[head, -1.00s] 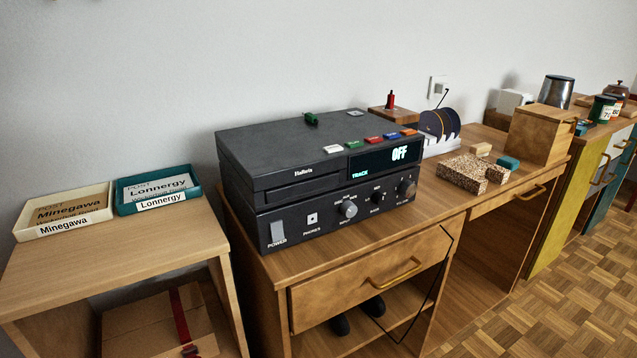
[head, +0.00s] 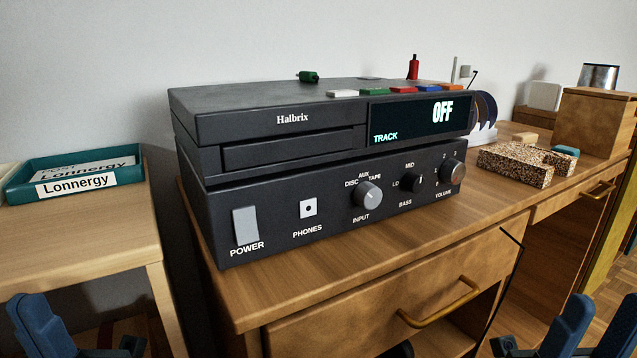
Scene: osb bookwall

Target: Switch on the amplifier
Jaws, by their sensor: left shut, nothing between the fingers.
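The amplifier (head: 330,235) is the lower dark unit on the wooden desk. Its front has a grey POWER rocker (head: 245,226) at the left, a PHONES socket (head: 308,208), and INPUT (head: 367,195), BASS and VOLUME knobs. Which way the rocker is tipped is hard to tell. A Halbrix disc player (head: 270,125) sits on top; its display (head: 420,118) reads OFF and TRACK. My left gripper (head: 42,326) is shut and empty at the bottom left corner, well away from the amplifier. My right gripper (head: 570,325) is cut off at the bottom right; its jaws are unclear.
Coloured buttons and a small green object (head: 309,76) are on top of the player. A teal Lonnergy tray (head: 75,174) stands on the left table. A speckled block (head: 514,166) and wooden box (head: 595,122) are at right. Bare desktop lies before the amplifier.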

